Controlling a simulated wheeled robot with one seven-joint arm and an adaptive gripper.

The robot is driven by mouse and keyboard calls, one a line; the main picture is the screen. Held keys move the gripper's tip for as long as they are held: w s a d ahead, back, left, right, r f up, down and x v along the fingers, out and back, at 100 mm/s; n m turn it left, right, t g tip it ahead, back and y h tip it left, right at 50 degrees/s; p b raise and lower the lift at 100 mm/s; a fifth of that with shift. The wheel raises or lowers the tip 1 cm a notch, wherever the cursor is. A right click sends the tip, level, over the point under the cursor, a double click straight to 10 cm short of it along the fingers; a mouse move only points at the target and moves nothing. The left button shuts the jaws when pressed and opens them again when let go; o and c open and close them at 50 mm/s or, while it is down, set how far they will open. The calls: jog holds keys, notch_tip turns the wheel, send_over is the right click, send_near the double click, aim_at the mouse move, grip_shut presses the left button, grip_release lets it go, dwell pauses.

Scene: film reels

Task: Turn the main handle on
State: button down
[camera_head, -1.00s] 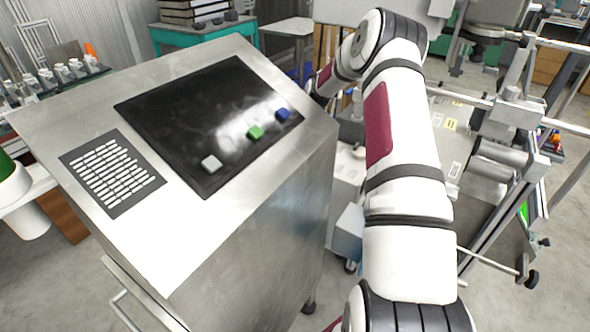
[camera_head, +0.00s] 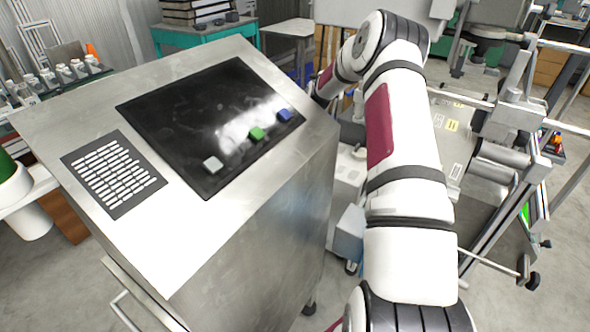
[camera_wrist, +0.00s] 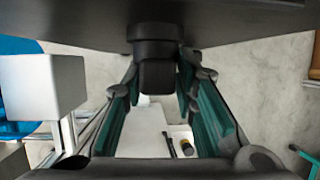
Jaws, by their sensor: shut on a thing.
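In the wrist view, a black handle (camera_wrist: 156,72) with a blocky end hangs below a wide dark panel (camera_wrist: 90,32). My gripper (camera_wrist: 158,82) has its teal-padded fingers on either side of the handle's end and is shut on it. The handle's angle is hard to judge from here. In the head view, a metal console (camera_head: 255,215) stands at the left, with a black sloped panel. My white arm reaches past the console's right side. My gripper and the handle are hidden in that view.
The console's panel carries a white button (camera_head: 212,164), a green button (camera_head: 257,134) and a blue button (camera_head: 285,115). A machine with rails and rollers (camera_head: 495,160) stands close on the arm's right. A white box (camera_wrist: 42,86) is at the left in the wrist view.

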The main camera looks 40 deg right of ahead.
jog(key=shift+s+d+f, duration=0.2)
jog(key=shift+s, duration=0.4)
jog(key=shift+s+f+n+t+y+p, duration=0.25)
jog(key=shift+t+y+p, duration=0.4)
jog(key=shift+t, duration=0.6)
jog(key=shift+s+n+t+y+p, duration=0.1)
jog(key=shift+n+t+y+p, duration=0.3)
jog(key=shift+t+p, duration=0.65)
jog(key=shift+t, duration=0.3)
jog(key=c, duration=1.5)
grip_release()
jog(key=shift+w, duration=0.1)
jog(key=shift+w+r, duration=0.2)
